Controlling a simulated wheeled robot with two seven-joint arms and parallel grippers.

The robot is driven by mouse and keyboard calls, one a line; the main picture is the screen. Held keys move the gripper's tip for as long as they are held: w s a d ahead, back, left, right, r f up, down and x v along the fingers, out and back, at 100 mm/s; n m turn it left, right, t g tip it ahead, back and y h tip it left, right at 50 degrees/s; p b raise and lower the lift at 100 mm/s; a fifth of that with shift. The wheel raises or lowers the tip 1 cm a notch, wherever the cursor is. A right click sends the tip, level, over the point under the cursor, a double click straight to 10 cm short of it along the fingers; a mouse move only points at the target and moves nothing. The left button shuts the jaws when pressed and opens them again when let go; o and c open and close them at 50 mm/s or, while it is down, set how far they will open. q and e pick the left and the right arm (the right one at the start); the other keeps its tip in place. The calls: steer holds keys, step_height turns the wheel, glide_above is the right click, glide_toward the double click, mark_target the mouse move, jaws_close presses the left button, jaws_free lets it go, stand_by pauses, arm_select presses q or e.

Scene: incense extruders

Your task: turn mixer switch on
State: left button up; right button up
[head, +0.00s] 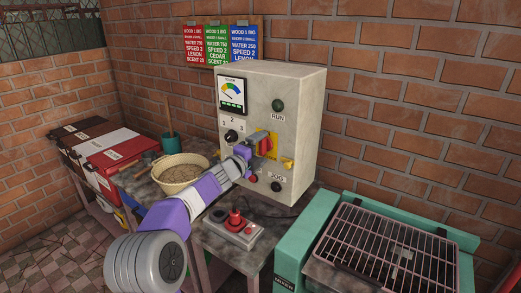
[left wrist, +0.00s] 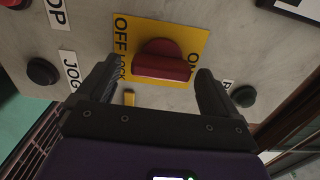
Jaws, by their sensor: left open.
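The mixer switch is a red rotary knob (head: 266,145) on a yellow plate (head: 273,137) on the front of a grey control box (head: 299,115). In the left wrist view the red knob (left wrist: 162,64) sits on the yellow plate (left wrist: 192,42), with OFF, ON and LOCK lettering around it. Its grip bar lies crosswise in that picture. My left gripper (head: 252,150) is at the panel, in front of the knob. In the left wrist view its open fingers (left wrist: 155,80) stand apart on either side of the knob, with nothing held. Contact cannot be told.
The box also carries a dial, a RUN lamp (head: 278,105), a black selector (head: 231,136) and a black JOG button (head: 276,186). A red-button pedestal (head: 235,219) stands in front. A bowl (head: 181,172) is at left; a green-framed grill rack (head: 392,252) is at right.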

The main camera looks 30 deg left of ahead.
arm_select(q)
steer(key=s, duration=0.7)
steer(key=shift+a, duration=0.3)
